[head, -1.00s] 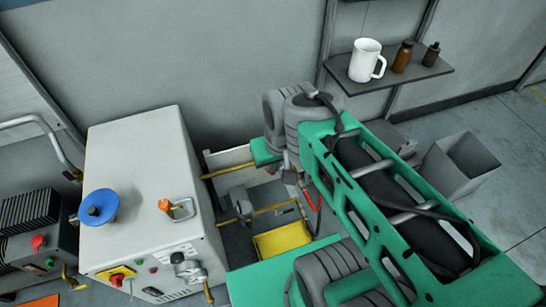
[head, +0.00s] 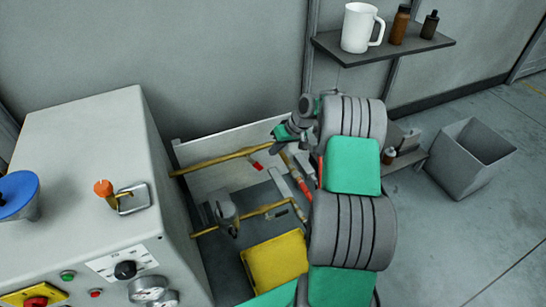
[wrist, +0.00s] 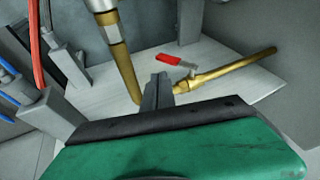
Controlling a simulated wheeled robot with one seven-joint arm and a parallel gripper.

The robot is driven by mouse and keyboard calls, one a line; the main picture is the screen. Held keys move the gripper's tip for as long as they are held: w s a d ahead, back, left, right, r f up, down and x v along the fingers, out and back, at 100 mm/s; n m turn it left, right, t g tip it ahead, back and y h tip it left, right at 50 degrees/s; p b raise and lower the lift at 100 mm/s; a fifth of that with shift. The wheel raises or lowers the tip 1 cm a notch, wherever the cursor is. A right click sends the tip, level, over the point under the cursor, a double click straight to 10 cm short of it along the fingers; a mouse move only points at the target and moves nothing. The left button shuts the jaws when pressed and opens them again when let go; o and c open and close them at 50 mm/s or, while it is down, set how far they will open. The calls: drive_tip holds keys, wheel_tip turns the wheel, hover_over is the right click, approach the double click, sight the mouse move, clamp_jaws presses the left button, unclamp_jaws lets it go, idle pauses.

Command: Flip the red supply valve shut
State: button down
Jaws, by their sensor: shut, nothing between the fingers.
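The red-handled valve (head: 256,166) sits on the upper brass pipe (head: 212,164) behind the cabinet. Its lever juts out at an angle to the pipe. In the wrist view the red handle (wrist: 168,59) lies just beyond the fingertips, joined by a silver lever to the brass pipe (wrist: 235,65). My gripper (head: 279,132) is above and to the right of the valve in the head view. In the wrist view my gripper's fingers (wrist: 161,82) are together and empty, pointing toward the handle. They appear apart from it; the exact gap is unclear.
A vertical brass pipe (wrist: 122,70) stands close left of the fingers. A lower brass pipe (head: 255,215) and a yellow box (head: 275,262) lie below. The grey cabinet (head: 85,150) is at left. A shelf (head: 385,48) and an open bin (head: 470,155) are at right.

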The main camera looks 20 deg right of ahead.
sight(258, 166)
drive_tip(key=b+x, duration=0.2)
drive_tip(key=x, duration=0.5)
drive_tip(key=shift+a+f, duration=0.15)
drive_tip(key=shift+f, duration=0.1)
drive_tip(key=shift+w, duration=0.1)
